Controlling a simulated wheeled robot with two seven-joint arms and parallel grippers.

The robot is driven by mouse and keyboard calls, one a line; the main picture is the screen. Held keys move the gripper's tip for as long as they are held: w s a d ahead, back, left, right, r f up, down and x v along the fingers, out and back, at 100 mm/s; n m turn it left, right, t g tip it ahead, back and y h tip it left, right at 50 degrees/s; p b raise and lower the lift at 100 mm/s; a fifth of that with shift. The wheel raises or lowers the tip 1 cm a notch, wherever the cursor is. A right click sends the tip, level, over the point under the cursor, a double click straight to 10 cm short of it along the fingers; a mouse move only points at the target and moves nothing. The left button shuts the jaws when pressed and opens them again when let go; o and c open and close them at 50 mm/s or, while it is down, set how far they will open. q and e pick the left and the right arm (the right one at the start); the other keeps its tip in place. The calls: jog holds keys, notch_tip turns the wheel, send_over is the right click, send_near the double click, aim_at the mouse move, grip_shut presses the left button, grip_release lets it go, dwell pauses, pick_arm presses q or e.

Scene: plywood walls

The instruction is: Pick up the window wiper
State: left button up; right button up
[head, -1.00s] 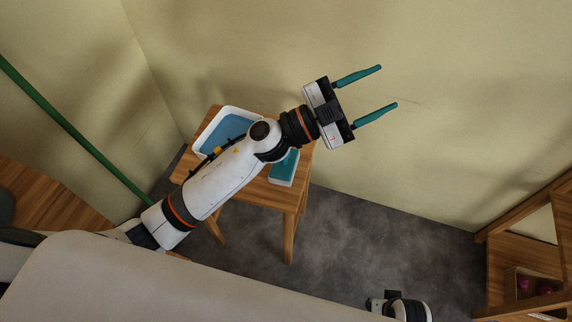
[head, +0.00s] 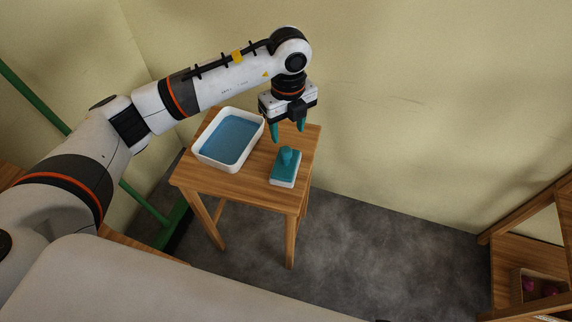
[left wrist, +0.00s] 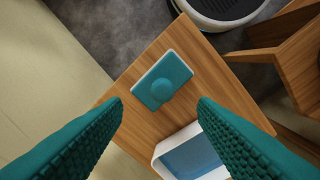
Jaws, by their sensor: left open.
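The window wiper (head: 285,168) is a teal block with a round knob on top and a pale base. It lies on the right part of a small wooden stool (head: 235,186). My left gripper (head: 287,130) is open and empty, pointing down above the stool, just behind the wiper. In the left wrist view the wiper (left wrist: 157,79) lies ahead, beyond and between the two teal fingertips (left wrist: 160,105), apart from them. My right gripper is not in view.
A white basin (head: 202,157) of blue water stands on the stool left of the wiper. A wall is close behind the stool. A green pole (head: 35,98) leans at the left. Wooden shelving (head: 500,265) stands at the right, with open grey floor between.

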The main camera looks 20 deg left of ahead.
aim_at(286, 149)
pick_arm(q)
notch_tip(286, 149, down, 4)
jog(key=shift+r, duration=0.15)
jog(key=f, duration=0.4)
jog(key=shift+s+a+f+b, duration=0.1)
jog(key=shift+a+f+b, duration=0.1)
jog(key=shift+b, duration=0.15)
jog(key=shift+f, duration=0.3)
grip_shut()
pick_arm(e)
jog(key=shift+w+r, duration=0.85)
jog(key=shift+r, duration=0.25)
